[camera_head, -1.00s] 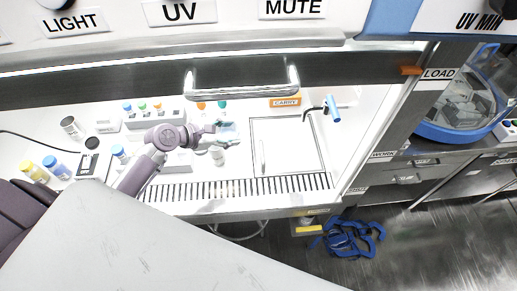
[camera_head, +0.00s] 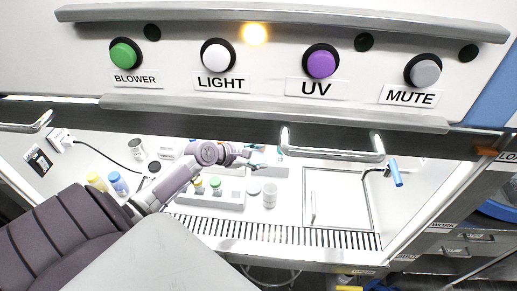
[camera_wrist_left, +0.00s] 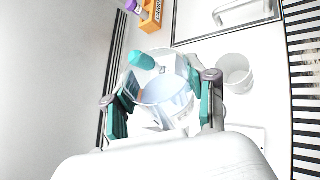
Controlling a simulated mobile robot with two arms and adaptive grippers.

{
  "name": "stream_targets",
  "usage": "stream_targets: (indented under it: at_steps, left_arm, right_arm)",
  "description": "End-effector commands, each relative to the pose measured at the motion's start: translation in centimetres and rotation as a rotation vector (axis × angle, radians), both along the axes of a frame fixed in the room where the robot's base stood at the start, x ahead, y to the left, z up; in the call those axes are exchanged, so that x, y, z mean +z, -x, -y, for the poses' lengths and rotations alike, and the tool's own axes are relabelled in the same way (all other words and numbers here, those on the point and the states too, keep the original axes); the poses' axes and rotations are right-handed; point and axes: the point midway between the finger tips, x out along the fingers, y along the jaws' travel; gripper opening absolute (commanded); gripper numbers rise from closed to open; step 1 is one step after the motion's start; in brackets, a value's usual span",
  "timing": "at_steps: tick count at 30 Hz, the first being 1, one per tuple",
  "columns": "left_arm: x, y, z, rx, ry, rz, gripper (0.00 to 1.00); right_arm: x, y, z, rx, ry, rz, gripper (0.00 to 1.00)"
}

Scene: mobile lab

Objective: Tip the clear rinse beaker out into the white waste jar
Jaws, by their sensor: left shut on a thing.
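My left gripper (camera_head: 250,155) reaches into the hood from the left. In the left wrist view its teal-padded fingers (camera_wrist_left: 163,103) are shut on the clear rinse beaker (camera_wrist_left: 168,92), which is see-through with a pale blue tint inside. The beaker is held above the work surface; its exact tilt is hard to tell. The white waste jar (camera_head: 270,195) stands on the work surface, nearer the front and slightly right of the gripper. In the left wrist view the jar (camera_wrist_left: 235,72) is open-topped, right of the beaker and apart from it. My right gripper is out of view.
A rack with coloured caps (camera_head: 210,195) stands below my left forearm. A framed panel (camera_head: 340,205) lies to the right, near a blue-handled tool (camera_head: 396,173). The sash handle (camera_head: 332,152) crosses above.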

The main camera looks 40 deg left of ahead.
Motion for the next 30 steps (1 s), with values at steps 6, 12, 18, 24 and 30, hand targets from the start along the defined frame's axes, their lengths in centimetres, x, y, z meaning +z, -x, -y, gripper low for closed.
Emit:
stream_targets:
  at_steps: [6, 12, 18, 24, 30]
  left_arm:
    - [-1.0, 0.2, 1.2, -0.002, -0.207, 0.042, 0.20]
    - [-2.4, 0.4, 2.0, -0.002, -0.395, 0.081, 0.20]
    - [-3.1, 0.4, 2.4, -0.001, -0.513, 0.104, 0.20]
    - [-3.7, 0.5, 2.7, -0.002, -0.600, 0.121, 0.20]
    - [-4.1, 0.6, 3.0, -0.001, -0.677, 0.136, 0.20]
  right_arm:
    - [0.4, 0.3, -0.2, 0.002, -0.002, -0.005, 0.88]
    - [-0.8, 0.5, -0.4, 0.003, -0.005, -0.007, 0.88]
    - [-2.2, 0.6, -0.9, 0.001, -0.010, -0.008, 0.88]
    - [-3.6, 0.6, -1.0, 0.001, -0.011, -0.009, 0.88]
    - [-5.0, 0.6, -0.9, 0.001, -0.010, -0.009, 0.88]
